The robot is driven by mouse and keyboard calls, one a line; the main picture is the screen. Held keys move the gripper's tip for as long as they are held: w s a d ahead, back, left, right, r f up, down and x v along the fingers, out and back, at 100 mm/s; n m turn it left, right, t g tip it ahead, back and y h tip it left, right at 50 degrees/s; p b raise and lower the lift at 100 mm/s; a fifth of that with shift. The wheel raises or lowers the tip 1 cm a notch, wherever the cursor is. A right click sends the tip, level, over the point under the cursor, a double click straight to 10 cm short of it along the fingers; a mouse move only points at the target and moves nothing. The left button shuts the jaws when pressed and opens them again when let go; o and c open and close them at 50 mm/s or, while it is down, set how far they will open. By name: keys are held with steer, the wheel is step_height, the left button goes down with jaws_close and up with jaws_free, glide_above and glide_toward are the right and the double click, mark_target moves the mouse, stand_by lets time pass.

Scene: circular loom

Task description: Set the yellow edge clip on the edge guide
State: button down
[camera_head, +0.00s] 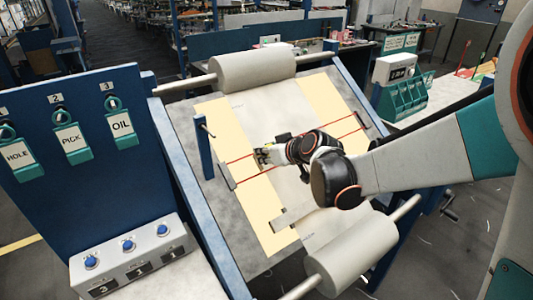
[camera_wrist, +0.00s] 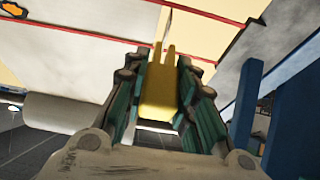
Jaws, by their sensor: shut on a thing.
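My gripper (camera_head: 262,157) is over the left part of the sloped fabric bed, close to the red cords. In the wrist view my gripper (camera_wrist: 160,75) is shut on the yellow edge clip (camera_wrist: 160,92), which lies between the green finger pads with its forked end pointing away. In the head view the clip is small and mostly hidden by the fingers.
Red cords (camera_head: 240,158) cross the bed and meet a dark bar (camera_head: 226,176) at the left. A blue post (camera_head: 203,147) stands left of my gripper. Rollers lie at the back (camera_head: 252,72) and front (camera_head: 352,252). A button box (camera_head: 135,257) stands at lower left.

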mark_target(262, 166)
steer(key=shift+w+a+f+b, duration=0.2)
steer(key=shift+w+f+b, duration=0.15)
steer(key=shift+f+b, duration=0.25)
steer(key=shift+w+a+f+b, duration=0.2)
steer(key=shift+w+f+b, duration=0.1)
steer(key=shift+f+b, duration=0.2)
stand_by(0.6)
steer(key=shift+w+a+f, duration=0.15)
steer(key=shift+f, duration=0.2)
steer(key=shift+w+a+f+b, duration=0.15)
steer(key=shift+f+b, duration=0.1)
steer(key=shift+b, duration=0.15)
steer(key=c, duration=1.2)
jaws_free()
steer(key=shift+c, duration=0.2)
steer(key=shift+v, duration=5.95)
